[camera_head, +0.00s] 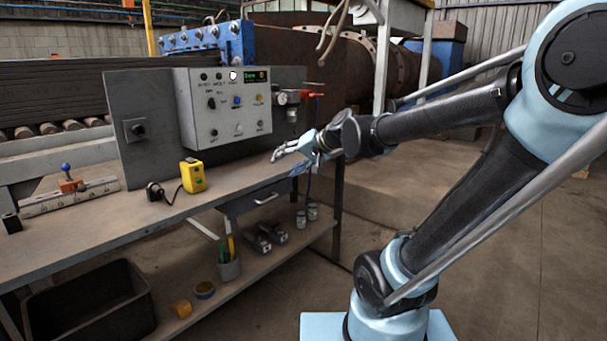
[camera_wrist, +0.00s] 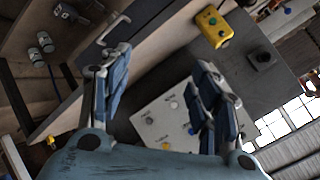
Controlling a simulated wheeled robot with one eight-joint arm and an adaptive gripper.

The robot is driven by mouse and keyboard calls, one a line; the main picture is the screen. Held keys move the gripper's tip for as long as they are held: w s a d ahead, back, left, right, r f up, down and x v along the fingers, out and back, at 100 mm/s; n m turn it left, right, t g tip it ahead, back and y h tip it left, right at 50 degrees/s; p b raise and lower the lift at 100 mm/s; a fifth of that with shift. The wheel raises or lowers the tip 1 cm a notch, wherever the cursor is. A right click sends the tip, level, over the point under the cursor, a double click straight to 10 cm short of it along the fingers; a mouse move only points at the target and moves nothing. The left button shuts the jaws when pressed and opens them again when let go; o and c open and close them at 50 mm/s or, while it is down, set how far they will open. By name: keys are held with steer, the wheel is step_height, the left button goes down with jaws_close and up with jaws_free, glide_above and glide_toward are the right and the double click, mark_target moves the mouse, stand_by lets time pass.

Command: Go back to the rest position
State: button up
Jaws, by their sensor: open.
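My gripper (camera_head: 290,152) is at the right end of the workbench (camera_head: 130,222), in front of the control box (camera_head: 228,105) and a little to its right. In the wrist view my gripper (camera_wrist: 160,95) shows two blue-grey fingers spread wide apart with nothing between them. The control box (camera_wrist: 162,122) appears behind and between the fingers there, partly hidden by the right finger. My arm reaches in from the right side of the head view. No rest position is marked in either view.
A yellow device (camera_head: 193,175) with a black cabled part stands on the bench. A ruler-like block with a blue knob (camera_head: 66,168) lies at the left. A gauge with red fitting (camera_head: 290,97) sits right of the box. A drawer (camera_head: 262,198) hangs below; floor at right is open.

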steer(key=s+d+f+g+h, duration=0.2)
steer(key=s+d+f+h, duration=0.2)
steer(key=s+d+f, duration=0.5)
steer(key=s+d+f+g+h, duration=0.2)
steer(key=s+d+f+h, duration=0.3)
steer(key=s+d+f, duration=0.5)
steer(key=d, duration=0.5)
steer(key=shift+s+g, duration=0.25)
steer(key=shift+g, duration=0.05)
steer(key=shift+w+f, duration=0.15)
steer(key=shift+w, duration=0.35)
